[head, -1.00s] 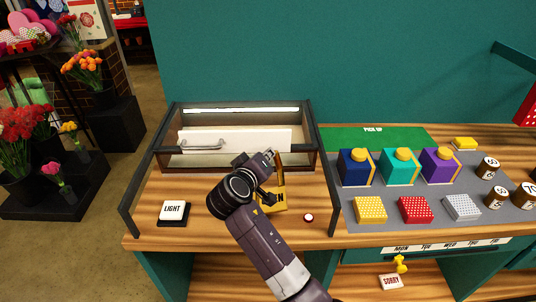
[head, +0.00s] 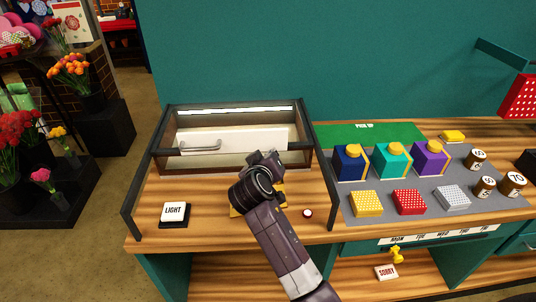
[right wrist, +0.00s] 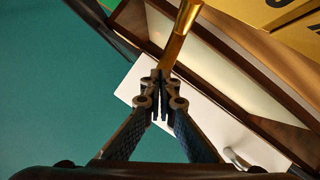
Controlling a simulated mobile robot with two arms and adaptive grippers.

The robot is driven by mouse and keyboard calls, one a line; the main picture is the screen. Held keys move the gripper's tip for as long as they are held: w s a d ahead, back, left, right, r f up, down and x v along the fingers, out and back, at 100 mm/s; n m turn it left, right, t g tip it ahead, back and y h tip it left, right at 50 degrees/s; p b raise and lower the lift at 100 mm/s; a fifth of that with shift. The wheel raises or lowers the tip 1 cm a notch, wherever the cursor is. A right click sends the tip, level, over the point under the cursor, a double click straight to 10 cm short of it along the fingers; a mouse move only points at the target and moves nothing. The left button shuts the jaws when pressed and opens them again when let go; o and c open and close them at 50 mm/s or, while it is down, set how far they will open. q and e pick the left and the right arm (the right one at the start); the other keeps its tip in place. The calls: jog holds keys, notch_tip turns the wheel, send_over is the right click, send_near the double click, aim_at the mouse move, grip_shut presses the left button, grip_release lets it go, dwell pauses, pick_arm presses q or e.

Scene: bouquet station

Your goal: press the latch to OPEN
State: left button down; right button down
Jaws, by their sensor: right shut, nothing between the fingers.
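In the head view the right gripper (head: 264,160) is in front of the glass case (head: 307,135). The left gripper is not in view.
A white panel (head: 250,138) with a silver handle is in the case. A grey mat (head: 385,187) with coloured boxes lies further right.

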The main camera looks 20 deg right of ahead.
jog(key=shift+s+d+f+m+y, duration=0.1)
jog(key=shift+d+f+m+y, duration=0.1)
jog(key=shift+d, duration=0.1)
jog(key=shift+s+d+f+m+y, duration=0.1)
jog(key=shift+d+y, duration=0.1)
jog(key=shift+d, duration=0.1)
jog(key=shift+s+d+f+m+y+p, duration=0.15)
jog(key=shift+d+f+m+y+p, duration=0.25)
jog(key=shift+d+f+m, duration=0.15)
jog(key=shift+s+d+f, duration=0.1)
jog(key=shift+d+f, duration=0.25)
jog(key=shift+d, duration=0.1)
jog(key=shift+r, duration=0.1)
